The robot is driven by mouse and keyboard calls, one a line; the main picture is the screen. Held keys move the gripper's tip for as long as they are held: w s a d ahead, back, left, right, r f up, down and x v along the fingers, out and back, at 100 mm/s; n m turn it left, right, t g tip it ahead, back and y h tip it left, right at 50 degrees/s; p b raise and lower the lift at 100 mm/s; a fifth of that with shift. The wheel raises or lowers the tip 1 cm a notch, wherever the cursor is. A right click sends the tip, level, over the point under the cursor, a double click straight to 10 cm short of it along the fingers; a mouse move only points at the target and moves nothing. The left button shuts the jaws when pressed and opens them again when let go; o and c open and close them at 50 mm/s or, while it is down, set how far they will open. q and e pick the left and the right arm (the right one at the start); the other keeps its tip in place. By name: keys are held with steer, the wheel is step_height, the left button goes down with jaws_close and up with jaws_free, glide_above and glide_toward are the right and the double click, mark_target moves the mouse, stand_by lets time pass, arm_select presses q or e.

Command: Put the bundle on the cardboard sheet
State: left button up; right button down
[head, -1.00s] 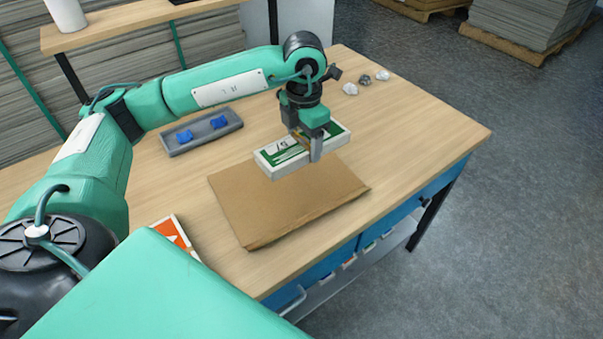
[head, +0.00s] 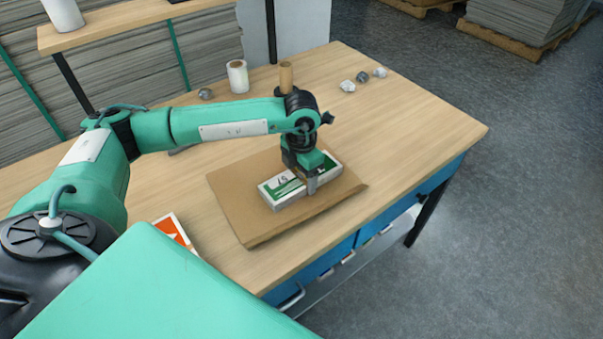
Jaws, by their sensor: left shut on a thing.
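The bundle (head: 284,192) is a flat white and green block with dark marks on its top. It is over the right middle of the brown cardboard sheet (head: 245,222) and looks to rest on it or hang just above it. My left gripper (head: 311,186) is shut on the bundle near its right part and points down. The gripper hides some of the bundle's top. My right gripper is not in view.
An orange and white box (head: 173,231) lies left of the sheet. A white roll (head: 237,77), a brown roll (head: 286,77) and crumpled pieces (head: 363,78) are at the back. The table's right part is clear up to its edge.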

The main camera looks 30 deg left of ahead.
mark_target(302, 175)
arm_select(q)
steer(key=o, duration=1.2)
steer(key=shift+r, duration=0.1)
step_height(302, 175, up, 3)
steer(key=shift+f, duration=0.1)
step_height(302, 175, up, 9)
steer(key=b, duration=0.1)
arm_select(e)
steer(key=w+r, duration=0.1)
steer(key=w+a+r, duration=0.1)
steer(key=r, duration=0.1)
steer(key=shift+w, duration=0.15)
